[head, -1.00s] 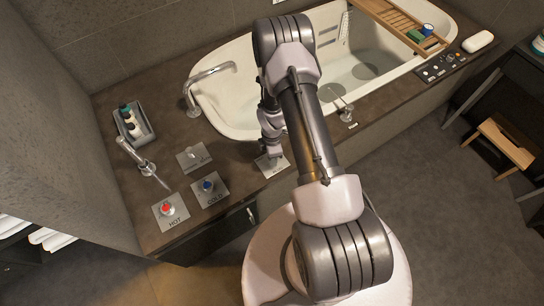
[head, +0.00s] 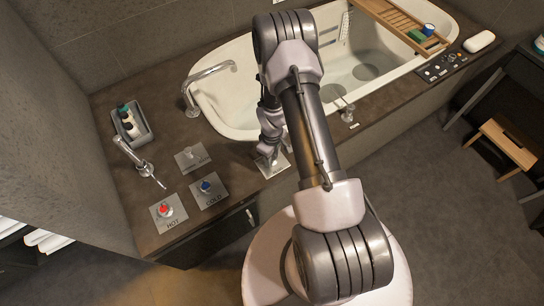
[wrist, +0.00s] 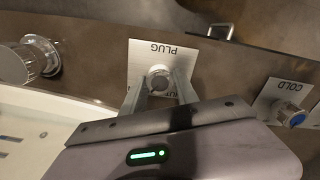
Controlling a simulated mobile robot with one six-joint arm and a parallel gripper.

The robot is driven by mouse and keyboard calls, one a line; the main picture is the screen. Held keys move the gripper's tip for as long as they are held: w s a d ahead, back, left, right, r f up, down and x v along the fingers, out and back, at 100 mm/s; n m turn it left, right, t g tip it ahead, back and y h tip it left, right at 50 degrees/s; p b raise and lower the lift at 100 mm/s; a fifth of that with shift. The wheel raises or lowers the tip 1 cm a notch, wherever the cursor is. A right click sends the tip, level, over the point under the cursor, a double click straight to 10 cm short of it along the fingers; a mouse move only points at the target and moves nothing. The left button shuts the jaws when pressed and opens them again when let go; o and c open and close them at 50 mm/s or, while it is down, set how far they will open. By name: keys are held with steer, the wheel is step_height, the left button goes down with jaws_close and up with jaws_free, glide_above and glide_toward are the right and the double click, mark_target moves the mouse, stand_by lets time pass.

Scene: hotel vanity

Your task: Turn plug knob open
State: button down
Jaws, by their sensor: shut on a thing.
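The plug knob (wrist: 159,77) is a round pale metal knob on a square silver plate (wrist: 143,55) marked PLUG, upside down in the wrist view. My gripper (wrist: 159,88) is shut on the knob, with one finger on each side of it. Part of a second label by the fingers is covered. In the head view my gripper (head: 268,160) reaches down to the plug plate (head: 282,164) on the dark counter, and my arm hides the knob there.
The red HOT knob (head: 166,210) and blue COLD knob (head: 206,187) sit on plates to the left, with another plate (head: 192,158) behind. The tub (head: 240,100) lies behind. A metal fitting (wrist: 35,58) stands at the left in the wrist view.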

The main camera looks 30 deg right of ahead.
steer(key=shift+m, duration=0.7)
steer(key=c, duration=0.9)
jaws_free()
steer(key=shift+c, duration=0.2)
steer(key=shift+r, duration=0.1)
step_height(320, 180, up, 17)
steer(key=p, duration=0.6)
steer(key=shift+r, duration=0.15)
